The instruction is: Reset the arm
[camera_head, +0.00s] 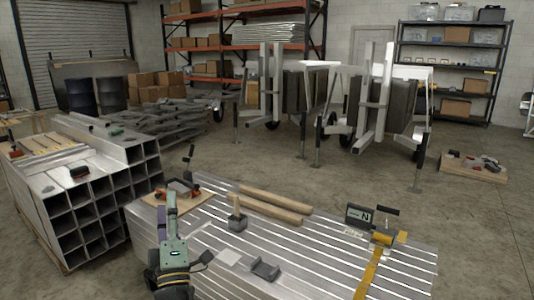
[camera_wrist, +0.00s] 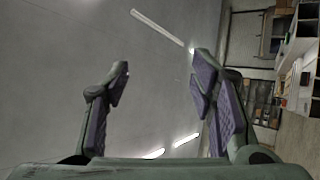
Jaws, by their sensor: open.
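My gripper (camera_head: 171,212) is in front of the near left edge of the slatted metal table in the head view, its fingers pointing up. In the wrist view my gripper (camera_wrist: 161,64) shows two green and purple fingers spread wide apart with nothing between them. Beyond the fingers, that view shows the grey ceiling (camera_wrist: 160,105) with bright light strips.
The slatted metal table (camera_head: 330,262) holds wooden bars (camera_head: 272,205), a grey block (camera_head: 237,222), a dark bracket (camera_head: 265,270) and a scale-like device (camera_head: 360,214). Stacked square tubes (camera_head: 95,205) stand left. Trailers (camera_head: 375,105) and racks are behind.

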